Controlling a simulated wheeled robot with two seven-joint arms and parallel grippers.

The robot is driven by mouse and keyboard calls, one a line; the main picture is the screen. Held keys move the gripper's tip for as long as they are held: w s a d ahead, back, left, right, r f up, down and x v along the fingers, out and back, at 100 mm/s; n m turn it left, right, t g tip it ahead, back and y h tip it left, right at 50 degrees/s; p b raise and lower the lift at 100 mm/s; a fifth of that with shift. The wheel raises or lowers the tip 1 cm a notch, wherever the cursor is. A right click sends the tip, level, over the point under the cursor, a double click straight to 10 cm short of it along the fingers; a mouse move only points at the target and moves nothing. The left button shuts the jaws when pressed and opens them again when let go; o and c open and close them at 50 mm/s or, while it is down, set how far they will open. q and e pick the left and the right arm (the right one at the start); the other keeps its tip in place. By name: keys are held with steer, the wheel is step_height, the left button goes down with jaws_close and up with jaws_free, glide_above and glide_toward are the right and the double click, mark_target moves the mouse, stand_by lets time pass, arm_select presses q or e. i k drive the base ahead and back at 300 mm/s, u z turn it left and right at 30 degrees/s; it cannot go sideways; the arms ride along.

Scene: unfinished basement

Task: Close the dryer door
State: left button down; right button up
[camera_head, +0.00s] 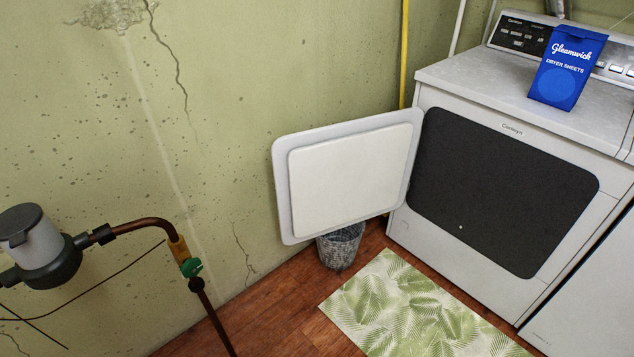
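The white dryer (420,235) stands at the right. Its door (350,180) is hinged at the left edge of the dark opening (500,190) and stands wide open, swung out to the left with its inner panel facing me. The door's free edge is at its left, close to the wall in the picture; I cannot tell whether it touches. The opening is uncovered and its inside looks plain dark. Neither of my grippers shows in this view.
A blue dryer sheets box (567,68) stands on the dryer top. A leaf-patterned mat (410,310) lies before the dryer. A pipe with a green valve (191,267) and a meter (35,245) stand at left.

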mark_target(335, 176)
steer(key=z, duration=0.55)
steer(key=i, duration=0.6)
steer(key=z, duration=0.35)
